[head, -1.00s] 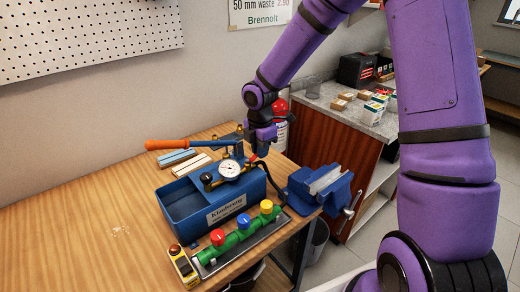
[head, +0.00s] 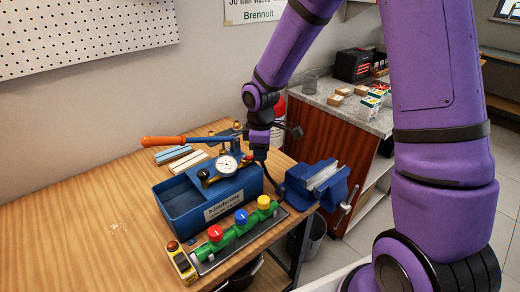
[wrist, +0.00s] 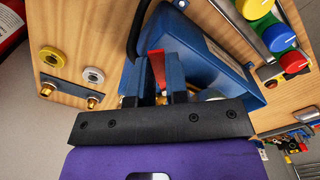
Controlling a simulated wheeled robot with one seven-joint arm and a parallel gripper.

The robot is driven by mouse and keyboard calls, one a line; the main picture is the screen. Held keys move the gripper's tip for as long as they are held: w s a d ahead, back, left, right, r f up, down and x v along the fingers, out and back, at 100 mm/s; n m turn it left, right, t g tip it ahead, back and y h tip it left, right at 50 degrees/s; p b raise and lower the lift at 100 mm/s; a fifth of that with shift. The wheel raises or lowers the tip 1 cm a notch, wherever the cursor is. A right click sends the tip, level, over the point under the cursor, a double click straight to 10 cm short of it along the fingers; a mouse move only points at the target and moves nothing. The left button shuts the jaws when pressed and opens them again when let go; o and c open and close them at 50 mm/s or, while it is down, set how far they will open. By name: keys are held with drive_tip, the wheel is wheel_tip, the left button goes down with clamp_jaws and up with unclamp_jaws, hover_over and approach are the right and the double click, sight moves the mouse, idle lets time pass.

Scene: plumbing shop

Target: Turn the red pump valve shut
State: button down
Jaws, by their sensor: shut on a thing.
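The test pump (head: 210,202) is a blue trough with a round white gauge (head: 227,165) and an orange-handled lever (head: 163,141), standing on the wooden bench. The red pump valve (wrist: 157,64) shows as a flat red handle between my fingers in the wrist view. My gripper (wrist: 161,80) is shut on it, at the right rear of the pump beside the gauge. In the head view my gripper (head: 260,154) points down there and mostly hides the valve. The fingers cover the valve's lower part, so its exact angle is unclear.
A green manifold (head: 240,233) with red, blue and yellow knobs lies in front of the pump. A blue vise (head: 314,186) stands close to the right. A yellow device (head: 181,262) lies at the front. The bench's left side (head: 80,235) is clear.

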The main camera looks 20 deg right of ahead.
drive_tip(key=m, duration=0.1)
drive_tip(key=s+m, duration=0.1)
drive_tip(key=m, duration=0.1)
drive_tip(key=a+m, duration=0.1)
drive_tip(key=shift+s+a+m, duration=0.1)
drive_tip(key=shift+s+m, duration=0.15)
drive_tip(key=shift+m, duration=0.05)
drive_tip(key=shift+s+a+m, duration=0.25)
drive_tip(key=shift+a+m, duration=0.2)
drive_tip(key=shift+m, duration=0.7)
drive_tip(key=shift+s+a+m, duration=0.2)
drive_tip(key=shift+a+m, duration=0.2)
drive_tip(key=shift+m, duration=0.75)
drive_tip(key=c, duration=1.1)
unclamp_jaws()
drive_tip(key=shift+r, duration=0.1)
wheel_tip(320, 180, up, 11)
drive_tip(key=shift+f, duration=0.2)
